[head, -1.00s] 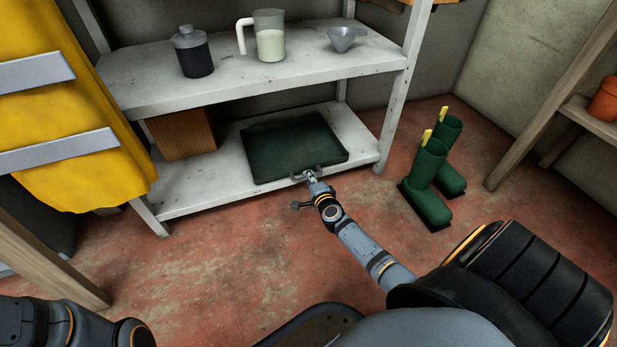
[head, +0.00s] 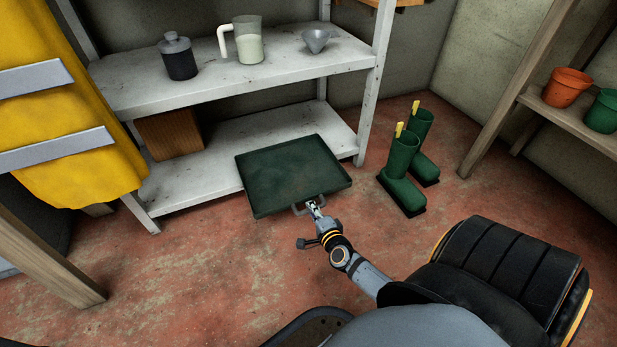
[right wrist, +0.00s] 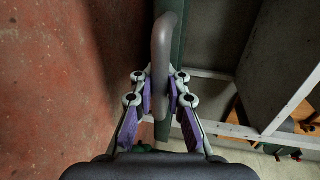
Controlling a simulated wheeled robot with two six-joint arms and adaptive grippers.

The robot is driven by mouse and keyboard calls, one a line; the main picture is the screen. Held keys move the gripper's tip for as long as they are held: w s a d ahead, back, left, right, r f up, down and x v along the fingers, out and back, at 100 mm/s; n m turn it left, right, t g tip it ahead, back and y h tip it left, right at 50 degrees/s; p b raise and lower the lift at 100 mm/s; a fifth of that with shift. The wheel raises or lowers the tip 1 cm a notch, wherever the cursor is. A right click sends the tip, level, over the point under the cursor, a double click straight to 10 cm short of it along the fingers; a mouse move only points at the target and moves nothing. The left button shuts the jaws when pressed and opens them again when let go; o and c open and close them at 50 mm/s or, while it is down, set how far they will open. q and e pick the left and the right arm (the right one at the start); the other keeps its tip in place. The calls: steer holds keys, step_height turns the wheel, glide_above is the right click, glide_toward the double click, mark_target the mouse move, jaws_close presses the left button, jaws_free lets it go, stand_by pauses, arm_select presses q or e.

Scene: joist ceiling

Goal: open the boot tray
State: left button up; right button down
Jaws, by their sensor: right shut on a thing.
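The boot tray (head: 293,174) is a shallow dark green tray with a raised rim and a grey handle (head: 300,209) on its front edge. It sticks out past the front edge of the lower white shelf, over the red floor. My right gripper (head: 314,207) is shut on the handle at the tray's front. In the right wrist view the handle (right wrist: 165,60) runs between the purple-padded fingers of the gripper (right wrist: 160,97), with the green tray edge beside it. My left gripper is out of view.
The white shelf unit (head: 190,195) holds a brown box (head: 170,136), a dark bottle (head: 178,58), a jug (head: 247,42) and a funnel (head: 316,40). Green boots (head: 402,170) stand on the floor right of the tray. A yellow coat (head: 60,110) hangs left. The floor in front is clear.

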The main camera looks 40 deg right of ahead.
steer(key=shift+s+a+r, duration=0.1)
steer(key=shift+s, duration=0.4)
steer(key=c, duration=1.3)
jaws_free()
steer(key=shift+c, duration=0.2)
steer(key=shift+s, duration=0.1)
steer(key=v, duration=1.1)
steer(key=shift+s+a, duration=0.15)
steer(key=shift+s, duration=0.2)
steer(key=shift+r, duration=0.1)
